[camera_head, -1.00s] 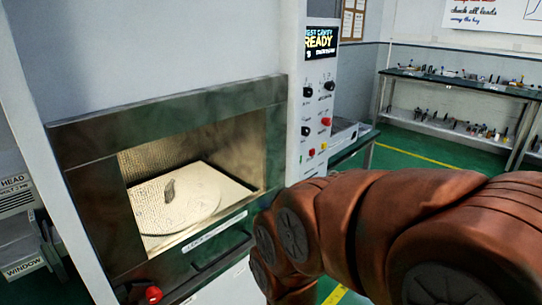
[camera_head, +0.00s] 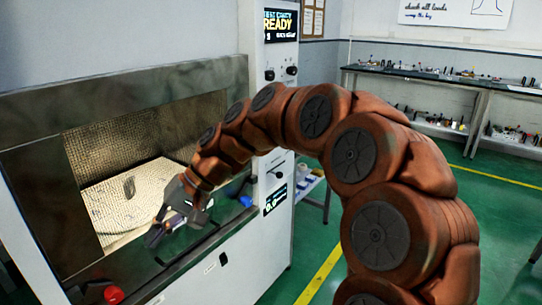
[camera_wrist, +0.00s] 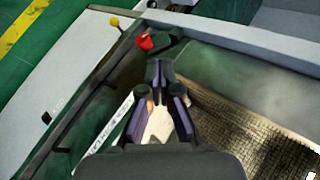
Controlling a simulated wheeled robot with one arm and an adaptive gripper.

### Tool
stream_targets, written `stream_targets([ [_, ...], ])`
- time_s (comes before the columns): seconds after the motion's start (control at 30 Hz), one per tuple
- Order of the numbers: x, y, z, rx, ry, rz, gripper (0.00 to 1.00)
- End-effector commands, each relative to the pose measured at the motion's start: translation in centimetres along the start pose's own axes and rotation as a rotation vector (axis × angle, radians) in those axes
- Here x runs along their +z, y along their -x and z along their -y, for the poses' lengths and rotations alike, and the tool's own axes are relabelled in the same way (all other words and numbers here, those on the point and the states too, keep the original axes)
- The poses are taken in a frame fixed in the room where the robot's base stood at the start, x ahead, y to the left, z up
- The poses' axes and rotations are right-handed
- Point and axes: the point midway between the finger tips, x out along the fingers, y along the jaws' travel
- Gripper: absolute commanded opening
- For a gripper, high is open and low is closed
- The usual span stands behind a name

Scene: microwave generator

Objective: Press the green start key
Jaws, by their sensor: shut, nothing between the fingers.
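The green start key does not show in either current view. My arm crosses the middle of the control panel (camera_head: 270,78) in the head view and hides most of its buttons. The panel's screen (camera_head: 281,25) reads READY. My gripper (camera_head: 153,240) is in front of the open oven's lower front edge, left of the panel, pointing down and left. In the wrist view my gripper (camera_wrist: 159,66) is shut and empty, its tips meeting close to a red knob (camera_wrist: 145,42) in the picture. I cannot tell whether they touch it.
The oven cavity holds a turntable (camera_head: 108,222) with a small dark lump (camera_head: 129,186). The red knob (camera_head: 113,294) is at the lower left of the oven front. A small green display (camera_head: 275,200) is low on the panel. Benches stand at the back right; green floor between is clear.

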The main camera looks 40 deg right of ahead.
Motion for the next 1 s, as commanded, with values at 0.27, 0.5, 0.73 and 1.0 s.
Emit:
stream_targets([
  [0.27, -9.3, 3.1, -1.4, -0.223, -0.088, -0.131, 0.00],
  [0.5, -16.6, 7.5, -5.0, -0.389, -0.163, -0.269, 0.00],
  [0.73, -21.9, 12.0, -10.1, -0.509, -0.227, -0.403, 0.00],
  [1.0, -26.1, 16.9, -17.1, -0.606, -0.288, -0.556, 0.00],
])
